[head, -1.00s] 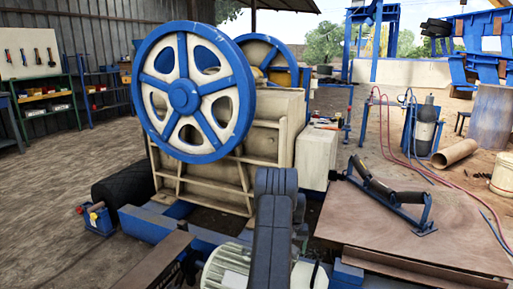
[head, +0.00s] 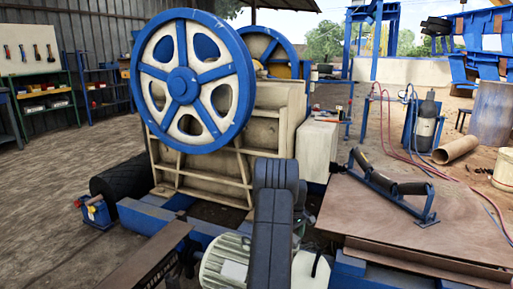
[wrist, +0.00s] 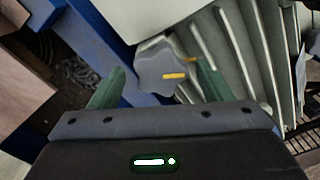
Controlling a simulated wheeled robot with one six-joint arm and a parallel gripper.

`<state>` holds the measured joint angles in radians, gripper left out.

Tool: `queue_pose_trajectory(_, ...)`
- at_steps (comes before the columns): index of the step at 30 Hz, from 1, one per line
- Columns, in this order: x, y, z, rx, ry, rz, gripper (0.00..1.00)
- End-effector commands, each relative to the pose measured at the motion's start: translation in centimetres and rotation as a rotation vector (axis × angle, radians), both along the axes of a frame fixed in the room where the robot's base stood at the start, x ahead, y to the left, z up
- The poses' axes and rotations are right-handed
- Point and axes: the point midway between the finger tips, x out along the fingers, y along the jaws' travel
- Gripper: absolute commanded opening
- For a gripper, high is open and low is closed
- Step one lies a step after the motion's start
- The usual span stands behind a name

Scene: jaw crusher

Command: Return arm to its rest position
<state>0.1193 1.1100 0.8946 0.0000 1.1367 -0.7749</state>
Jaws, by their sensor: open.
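My gripper (wrist: 160,66) shows in the wrist view with its two green fingers spread apart. A grey lobed knob (wrist: 153,70) with a yellow mark lies between and beyond the fingertips. The view does not show clearly whether a finger touches it. In the head view my dark arm stands upright at the lower middle. The gripper itself cannot be made out there.
The crusher's blue-and-white flywheel (head: 182,85) rises behind my arm. A finned motor (head: 226,262) is low in front, on a blue frame. A brown plate (head: 400,232) carrying a roller (head: 375,177) lies to the right. Bare floor is at left.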

Motion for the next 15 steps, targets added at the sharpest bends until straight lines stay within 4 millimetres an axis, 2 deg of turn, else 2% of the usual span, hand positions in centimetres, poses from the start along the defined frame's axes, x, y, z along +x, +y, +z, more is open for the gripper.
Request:
queue_pose_trajectory(6, 0.01, 0.00, -0.16, 0.000, 0.000, 0.089, 0.72)
queue_pose_trajectory(15, 0.00, 0.00, 0.02, 0.000, 0.000, 0.109, 0.72)
